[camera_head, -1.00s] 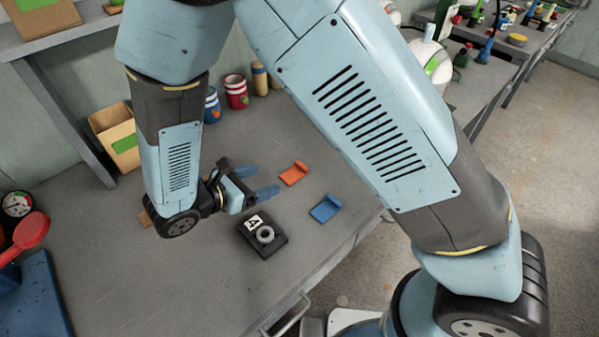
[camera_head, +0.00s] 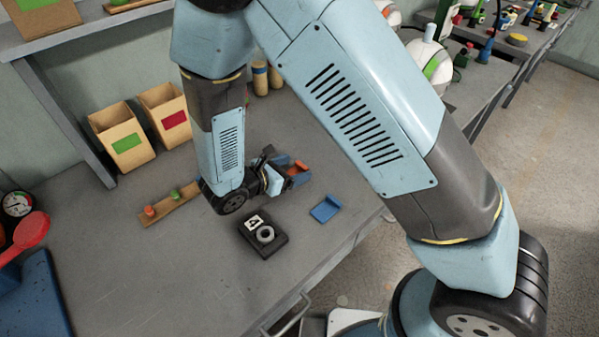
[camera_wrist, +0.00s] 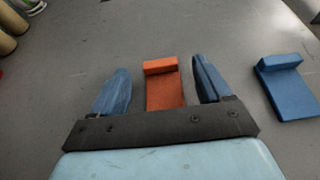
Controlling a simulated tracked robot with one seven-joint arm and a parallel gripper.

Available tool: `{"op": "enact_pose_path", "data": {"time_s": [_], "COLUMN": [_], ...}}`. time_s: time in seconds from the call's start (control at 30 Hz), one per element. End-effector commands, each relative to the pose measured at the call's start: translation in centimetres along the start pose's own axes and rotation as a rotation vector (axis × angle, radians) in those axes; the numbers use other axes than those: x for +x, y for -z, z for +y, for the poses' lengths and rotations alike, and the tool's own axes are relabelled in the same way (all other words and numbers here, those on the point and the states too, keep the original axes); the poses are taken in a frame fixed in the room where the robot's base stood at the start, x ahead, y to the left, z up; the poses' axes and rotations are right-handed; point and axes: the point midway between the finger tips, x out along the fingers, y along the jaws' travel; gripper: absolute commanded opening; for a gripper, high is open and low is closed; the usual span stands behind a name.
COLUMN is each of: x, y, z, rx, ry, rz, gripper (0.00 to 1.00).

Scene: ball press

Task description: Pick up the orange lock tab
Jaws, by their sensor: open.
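The orange lock tab (camera_wrist: 165,90) lies flat on the grey table, its raised lip at the far end. In the wrist view it sits between the two blue fingers of my gripper (camera_wrist: 163,92), with a gap on each side. My gripper is open and empty, and its fingers reach along both sides of the tab. In the head view the tab (camera_head: 301,166) is partly hidden by my gripper (camera_head: 292,171). I cannot tell the exact height of the fingers above the table.
A blue tab (camera_head: 325,208) lies to the right, also in the wrist view (camera_wrist: 287,86). A black block marked 4 with a grey ring (camera_head: 262,236) sits nearby. A wooden strip with pegs (camera_head: 170,206) and two bins (camera_head: 122,139) are to the left.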

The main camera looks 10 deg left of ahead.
Motion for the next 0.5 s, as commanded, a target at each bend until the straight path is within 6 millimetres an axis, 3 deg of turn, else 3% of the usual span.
{"op": "enact_pose_path", "data": {"time_s": [0.13,0.37,0.5], "x": [1.8,2.1,2.1], "y": [0.0,0.0,0.0], "z": [-0.1,0.0,0.0], "rx": [-0.001,-0.001,-0.001], "ry": [0.002,0.0,0.0], "rz": [0.0,0.0,0.0], "gripper": [0.78,0.78,0.66]}}
